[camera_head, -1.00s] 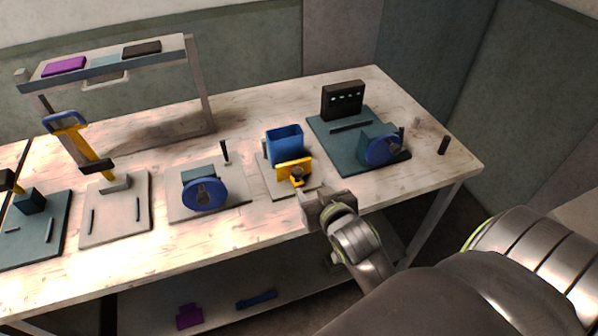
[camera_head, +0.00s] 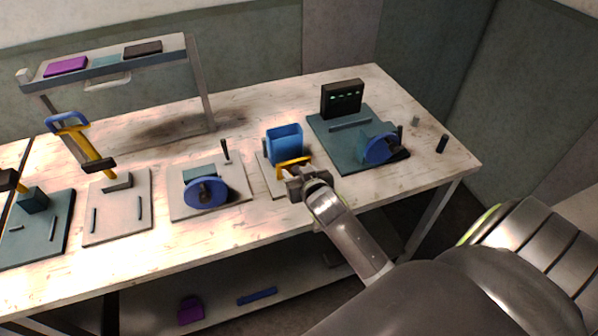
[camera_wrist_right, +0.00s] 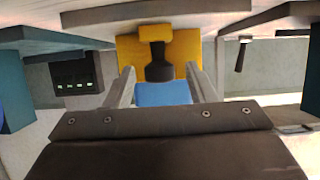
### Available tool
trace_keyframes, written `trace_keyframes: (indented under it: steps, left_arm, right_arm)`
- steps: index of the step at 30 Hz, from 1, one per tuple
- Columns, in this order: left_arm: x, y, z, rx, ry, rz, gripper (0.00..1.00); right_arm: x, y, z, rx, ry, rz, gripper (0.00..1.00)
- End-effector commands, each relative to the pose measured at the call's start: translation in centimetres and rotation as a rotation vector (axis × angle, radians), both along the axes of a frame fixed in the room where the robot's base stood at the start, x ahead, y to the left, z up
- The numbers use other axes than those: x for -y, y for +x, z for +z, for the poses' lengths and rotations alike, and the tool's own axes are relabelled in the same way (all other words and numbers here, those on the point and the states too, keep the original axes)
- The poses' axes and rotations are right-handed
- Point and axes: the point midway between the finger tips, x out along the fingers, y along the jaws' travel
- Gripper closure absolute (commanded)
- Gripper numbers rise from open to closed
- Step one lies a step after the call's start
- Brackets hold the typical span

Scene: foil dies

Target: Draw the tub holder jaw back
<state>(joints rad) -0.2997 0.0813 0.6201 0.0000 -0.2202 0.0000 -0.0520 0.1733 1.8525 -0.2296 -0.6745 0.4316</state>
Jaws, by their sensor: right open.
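The blue tub (camera_head: 284,138) stands upright in its holder on a pale base plate (camera_head: 268,183), right of the table's middle. The yellow holder jaw (camera_head: 293,161) is at the tub's near side. My right gripper (camera_head: 294,175) is at the jaw's front and hides its lower part. In the right wrist view, which looks upside down, the yellow jaw (camera_wrist_right: 184,47) carries a knob with a dark stem (camera_wrist_right: 158,70). The open fingers (camera_wrist_right: 161,76) stand on either side of the knob. My left gripper is not in view.
Left of the tub is a plate with a blue wheel (camera_head: 205,192) and an upright lever (camera_head: 225,150). To the right, a teal plate (camera_head: 335,143) bears another blue wheel (camera_head: 380,149) and a black box with green lights (camera_head: 342,98). A shelf (camera_head: 118,65) stands at the back left.

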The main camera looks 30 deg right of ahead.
Motion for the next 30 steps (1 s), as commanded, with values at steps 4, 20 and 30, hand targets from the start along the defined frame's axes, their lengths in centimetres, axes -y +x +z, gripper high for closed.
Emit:
trace_keyframes:
  steps: [4,20,30]
  left_arm:
    - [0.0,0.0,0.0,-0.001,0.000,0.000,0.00]
    - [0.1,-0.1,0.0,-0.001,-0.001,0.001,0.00]
    - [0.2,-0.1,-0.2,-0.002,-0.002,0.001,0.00]
  right_arm:
    - [0.0,0.0,0.0,0.000,0.000,0.000,0.51]
    - [0.0,0.0,0.0,0.000,0.000,0.000,1.00]
    - [0.8,3.3,0.1,0.001,-0.001,-0.001,1.00]
